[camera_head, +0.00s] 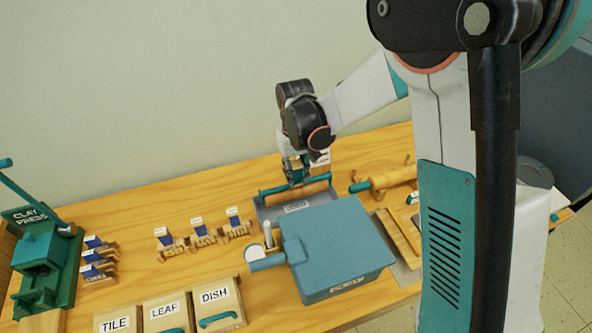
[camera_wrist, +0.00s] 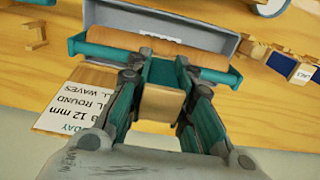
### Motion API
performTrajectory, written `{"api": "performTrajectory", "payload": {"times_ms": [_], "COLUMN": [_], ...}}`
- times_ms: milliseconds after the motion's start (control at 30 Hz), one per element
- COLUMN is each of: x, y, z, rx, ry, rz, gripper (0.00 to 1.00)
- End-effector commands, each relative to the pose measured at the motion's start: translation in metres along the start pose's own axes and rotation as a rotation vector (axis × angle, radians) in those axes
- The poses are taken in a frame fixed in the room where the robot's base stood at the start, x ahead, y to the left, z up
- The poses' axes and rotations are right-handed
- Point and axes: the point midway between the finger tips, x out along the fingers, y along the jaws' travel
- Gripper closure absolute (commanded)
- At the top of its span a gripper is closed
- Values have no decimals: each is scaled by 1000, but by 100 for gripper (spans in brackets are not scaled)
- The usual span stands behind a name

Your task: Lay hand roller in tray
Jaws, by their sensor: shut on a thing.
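The hand roller (camera_head: 303,190) has a tan wooden barrel with teal ends. It also shows in the wrist view (camera_wrist: 205,57), with a tan grip block between my fingers. My gripper (camera_head: 297,170) is shut on it from above; its fingers also show in the wrist view (camera_wrist: 160,85). The grey tray (camera_head: 268,212) has a white label on its near wall and is partly hidden by the blue box. It shows behind the barrel in the wrist view (camera_wrist: 165,14). The barrel lies across the tray's back side, and its teal ends reach about the tray's full width. I cannot tell whether it touches the tray.
A big blue box (camera_head: 335,240) stands close in front of the tray. Another roller (camera_head: 390,178) lies on supports to the right. Labelled stamps (camera_head: 203,233), a green clay press (camera_head: 45,255) and TILE, LEAF and DISH boxes (camera_head: 215,298) are left. A printed card (camera_wrist: 70,100) lies near my gripper.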

Motion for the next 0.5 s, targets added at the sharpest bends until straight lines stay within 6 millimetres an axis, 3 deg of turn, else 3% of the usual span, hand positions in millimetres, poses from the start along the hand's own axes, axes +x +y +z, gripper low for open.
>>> {"api": "performTrajectory", "payload": {"times_ms": [500], "x": [45], "y": [0], "z": [-2], "rx": [0], "ry": [0], "rz": [0], "gripper": [100]}}
